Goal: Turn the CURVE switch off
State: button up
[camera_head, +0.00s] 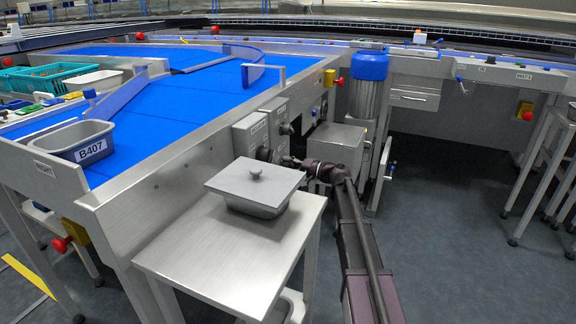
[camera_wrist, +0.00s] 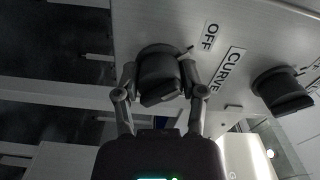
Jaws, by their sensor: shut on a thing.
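The dark round switch knob (camera_wrist: 160,75) sits on a grey panel in the wrist view, beside an OFF label (camera_wrist: 210,37) and a CURVE label (camera_wrist: 228,69). A small pointer tip shows at the knob's upper right, on the side of the OFF label. My gripper (camera_wrist: 159,82) has one finger on each side of this knob and is shut on it. In the head view, my gripper (camera_head: 278,158) reaches the front of a grey switch box (camera_head: 245,138) at the conveyor's side. The knob is partly hidden by the gripper there.
A second dark knob (camera_wrist: 283,90) sits to the right in the wrist view. In the head view, a lidded grey container (camera_head: 255,187) stands on a steel side table (camera_head: 220,255) close to my arm. A grey motor housing (camera_head: 335,145) stands just right of the gripper.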

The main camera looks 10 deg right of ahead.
jog(key=o, duration=1.1)
jog(key=shift+o, duration=0.2)
jog(key=shift+d, duration=0.1)
jog(key=v, duration=1.1)
jog(key=shift+s+d, duration=0.25)
jog(key=shift+d, duration=0.05)
jog(key=shift+s, duration=0.1)
